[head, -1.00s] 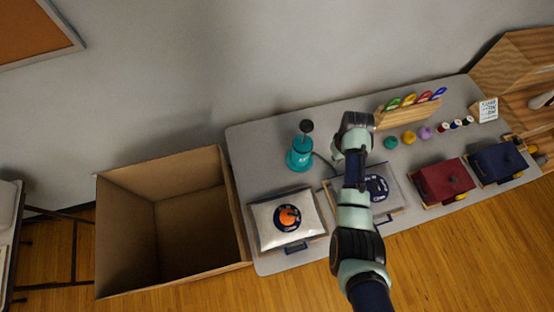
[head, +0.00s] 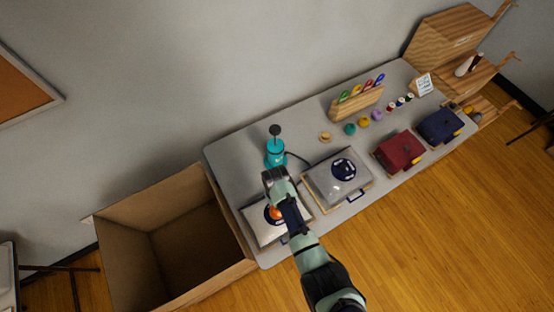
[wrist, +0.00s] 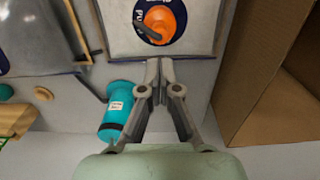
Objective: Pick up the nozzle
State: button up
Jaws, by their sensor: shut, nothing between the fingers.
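A teal pump (head: 276,157) with a black top stands on the table; it also shows in the wrist view (wrist: 118,110). A dark hose (head: 297,158) runs from it towards the grey case (head: 318,186). I cannot make out a separate nozzle at its end. A white case (head: 250,224) carries an orange round part with a dark bar (wrist: 160,24), partly hidden by my arm in the head view. My gripper (wrist: 160,66) is shut and empty, with its fingertips over the near edge of the white case in the wrist view, right of the pump.
An open cardboard box (head: 185,235) stands left of the table. A red case (head: 399,152) and a blue case (head: 440,126) lie to the right. A wooden rack (head: 356,103), small coloured balls and spools stand behind. Bare table (head: 236,157) shows left of the pump.

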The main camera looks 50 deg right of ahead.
jog(key=o, duration=1.7)
notch_tip(320, 180, down, 8)
jog(key=n+b, duration=0.1)
jog(key=b, duration=0.6)
jog(key=n+b, duration=0.1)
jog(key=b, duration=0.6)
jog(key=shift+s+r+n, duration=0.15)
jog(key=shift+r+n, duration=0.1)
jog(key=shift+n, duration=0.05)
jog(key=shift+s+f+n+b, duration=0.1)
jog(key=shift+f+n+b, duration=0.15)
jog(key=shift+b, duration=0.7)
jog(key=shift+s+a+r+b, duration=0.1)
jog(key=shift+b, duration=0.25)
jog(key=shift+r+n, duration=0.25)
jog(key=shift+r, duration=0.05)
notch_tip(320, 180, down, 2)
jog(key=shift+f, duration=0.25)
jog(key=shift+w+f+b, duration=0.25)
jog(key=shift+f+b, duration=0.15)
jog(key=shift+f, duration=0.9)
jog(key=shift+w+f+b, duration=0.2)
jog(key=shift+f+b, duration=0.2)
jog(key=shift+f, duration=0.9)
